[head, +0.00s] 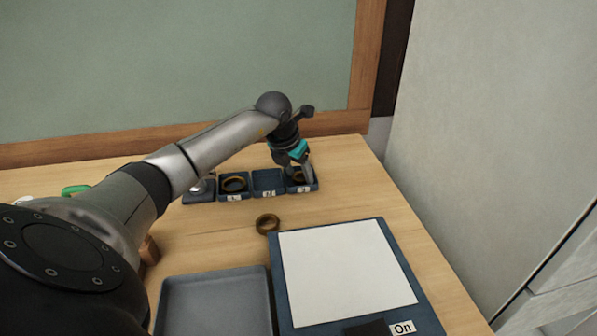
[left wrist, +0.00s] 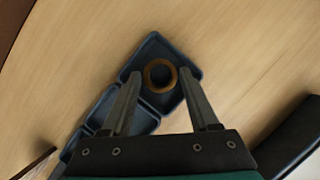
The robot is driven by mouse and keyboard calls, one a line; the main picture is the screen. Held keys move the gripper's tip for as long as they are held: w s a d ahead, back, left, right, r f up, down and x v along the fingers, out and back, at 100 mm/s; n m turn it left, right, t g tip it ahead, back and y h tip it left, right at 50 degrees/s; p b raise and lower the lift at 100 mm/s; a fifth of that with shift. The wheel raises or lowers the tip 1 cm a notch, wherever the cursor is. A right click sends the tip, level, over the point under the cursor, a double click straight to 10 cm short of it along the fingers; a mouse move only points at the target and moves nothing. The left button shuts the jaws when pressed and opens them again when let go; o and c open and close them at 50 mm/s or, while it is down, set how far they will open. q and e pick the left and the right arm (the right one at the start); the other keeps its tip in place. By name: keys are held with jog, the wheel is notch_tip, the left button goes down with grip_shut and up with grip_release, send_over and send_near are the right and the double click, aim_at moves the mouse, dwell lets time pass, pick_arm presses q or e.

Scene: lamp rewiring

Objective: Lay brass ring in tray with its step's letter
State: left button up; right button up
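A brass ring (left wrist: 160,89) lies in the rightmost small blue tray (head: 316,186), which is the end tray (left wrist: 193,72) in the left wrist view. My left gripper (head: 299,177) reaches down over that tray. Its fingers (left wrist: 161,74) are open, one on each side of the ring, with slim gaps. Another brass ring (head: 266,231) lies on the bare table in front of the trays. A third ring (head: 234,190) lies in a tray whose label looks like L. The tray between (head: 268,181) looks empty. The end tray's label is too small to read surely. My right gripper is not in view.
The leftmost small tray (head: 199,199) holds a silvery part. A large grey tray (head: 215,300) and a blue board with a white sheet (head: 345,270) and an On label (head: 403,328) lie in front. A green item (head: 76,189) is at far left. Table right of the trays is clear.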

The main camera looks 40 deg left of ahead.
pick_arm(q)
jog(key=shift+r, duration=0.1)
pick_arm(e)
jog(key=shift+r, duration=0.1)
pick_arm(q)
jog(key=shift+s+r, duration=0.1)
jog(key=shift+r, duration=0.25)
jog(key=p+v, duration=0.2)
jog(key=v, duration=0.9)
jog(key=shift+r, duration=0.2)
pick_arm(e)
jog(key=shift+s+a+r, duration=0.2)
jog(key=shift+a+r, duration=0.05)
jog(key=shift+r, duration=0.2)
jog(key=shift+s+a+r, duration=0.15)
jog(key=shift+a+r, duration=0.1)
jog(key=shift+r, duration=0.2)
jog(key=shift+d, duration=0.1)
